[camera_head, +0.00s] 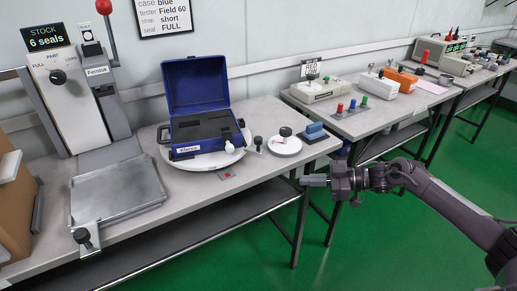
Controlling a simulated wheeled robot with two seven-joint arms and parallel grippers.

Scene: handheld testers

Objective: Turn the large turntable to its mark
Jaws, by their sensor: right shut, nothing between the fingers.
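The large turntable (205,162) is a white disc on the near bench. The open blue case (198,118) stands on it, lid raised, with a dark insert and a small label at its front. A small plate with a red patch (227,175) lies on the bench in front of the turntable. My right gripper (309,180) is shut and empty, beyond the bench's front edge, right of the turntable and apart from it. My left gripper is out of view.
A metal tray (118,188) sits below the STOCK dispenser (78,95) at left. A cardboard box (15,210) is at far left. Farther benches hold testers (318,90).

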